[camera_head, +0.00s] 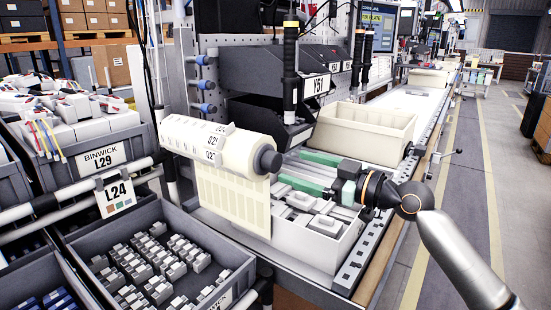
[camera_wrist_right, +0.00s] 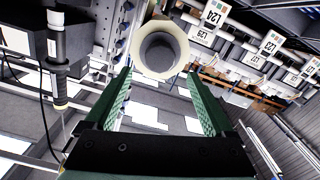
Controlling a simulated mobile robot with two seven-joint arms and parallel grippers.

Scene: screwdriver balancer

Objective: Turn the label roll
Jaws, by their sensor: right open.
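The label roll (camera_head: 236,150) is a cream roll on a horizontal holder with a dark grey end cap (camera_head: 270,161). A strip of blank labels (camera_head: 230,200) hangs down from it. My right gripper (camera_head: 277,171) reaches in from the right with its green fingers pointing at the roll's capped end. In the right wrist view, the roll's round end (camera_wrist_right: 160,50) shows ahead, between and beyond the open fingertips (camera_wrist_right: 160,83). Nothing is held between the fingers. Whether a fingertip touches the cap cannot be told. My left gripper is not in view.
A bin of pale parts (camera_head: 335,240) sits below my right gripper. An empty cream bin (camera_head: 365,130) stands behind it. A black screwdriver (camera_head: 291,70) hangs above the bench near the roll. Dark crates of parts (camera_head: 190,235) stand at the left.

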